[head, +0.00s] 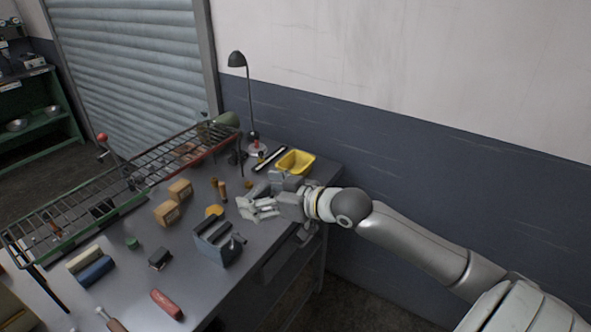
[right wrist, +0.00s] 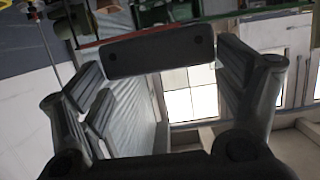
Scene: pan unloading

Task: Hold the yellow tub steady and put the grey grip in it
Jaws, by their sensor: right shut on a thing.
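The yellow tub (head: 305,165) stands open on the workbench near its back right corner, by the wall. My right gripper (head: 255,208) reaches in from the right, low over the bench, on the near side of the tub and apart from its inside. In the right wrist view a dark grey bar with two small holes, apparently the grey grip (right wrist: 158,52), spans between the fingers of my right gripper. In the head view the grip is hard to tell from the grey fingers. My left gripper is not in view.
A grey-blue block-like fixture (head: 213,243) stands near the gripper on the bench (head: 200,290).

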